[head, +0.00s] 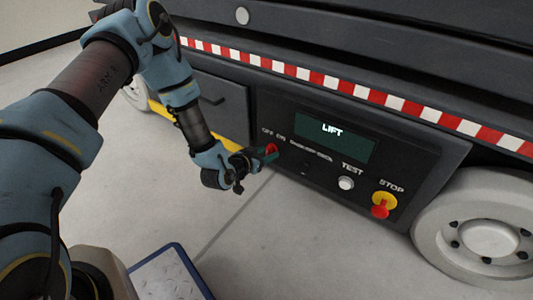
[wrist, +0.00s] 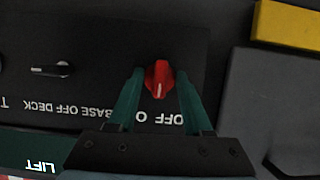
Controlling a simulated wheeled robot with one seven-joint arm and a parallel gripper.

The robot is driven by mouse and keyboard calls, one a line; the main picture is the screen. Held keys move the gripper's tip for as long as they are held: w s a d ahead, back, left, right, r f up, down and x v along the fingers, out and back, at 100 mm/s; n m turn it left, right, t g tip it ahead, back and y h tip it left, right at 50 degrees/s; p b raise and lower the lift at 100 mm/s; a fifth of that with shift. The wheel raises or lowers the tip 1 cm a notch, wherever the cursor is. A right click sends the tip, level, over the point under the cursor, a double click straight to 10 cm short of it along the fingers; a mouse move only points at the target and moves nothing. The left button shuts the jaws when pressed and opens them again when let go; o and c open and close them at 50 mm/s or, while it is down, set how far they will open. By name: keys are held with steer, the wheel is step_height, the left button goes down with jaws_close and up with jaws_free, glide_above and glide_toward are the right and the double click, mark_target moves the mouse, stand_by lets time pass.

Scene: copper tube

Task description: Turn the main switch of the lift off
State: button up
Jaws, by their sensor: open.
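The main switch is a red knob (wrist: 160,78) on the lift's dark control panel (wrist: 95,45). In the wrist view it sits between the two green fingers of my gripper (wrist: 160,95), which is open with one finger on each side. I cannot tell whether the fingers touch it. A white mark on the knob points down in the picture, towards the upside-down OFF and ON lettering, which is partly hidden by a finger. In the head view the red knob (head: 271,148) shows beside my gripper (head: 267,154), below the OFF ON label.
The panel also has a lit LIFT display (head: 335,138), a BASE OFF DECK selector, shown in the wrist view (wrist: 52,70), a white TEST button (head: 346,183) and a red STOP button (head: 380,210) on yellow. A wheel (head: 480,235) stands at right.

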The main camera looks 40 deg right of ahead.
steer(key=p+v, duration=0.3)
steer(key=v, duration=0.7)
steer(key=shift+s+a+r, duration=0.15)
steer(key=shift+a, duration=0.2)
steer(key=w+a+r+n+t+y+p, duration=0.1)
steer(key=w+a+r+y, duration=0.1)
steer(key=w+a+r, duration=0.3)
steer(key=w+a+r+n+y, duration=0.1)
steer(key=w+a+y, duration=0.2)
steer(key=w, duration=0.4)
steer(key=w+a+r+n+y+p, duration=0.1)
steer(key=a+r+n+y, duration=0.25)
steer(key=a+r, duration=0.6)
steer(key=w+a+r+n+y, duration=0.1)
steer(key=a+r+n+y, duration=0.3)
steer(key=a, duration=1)
steer(key=s+a+r+n+g+p, duration=0.1)
steer(key=s+a+r+n+g, duration=0.25)
steer(key=s+a+r, duration=0.45)
step_height(320, 180, up, 38)
steer(key=p, duration=3.8)
steer(key=shift+w+r+n+t, duration=0.15)
steer(key=shift+w+n+t, duration=0.05)
steer(key=shift+n+t, duration=0.25)
steer(key=shift+y, duration=0.25)
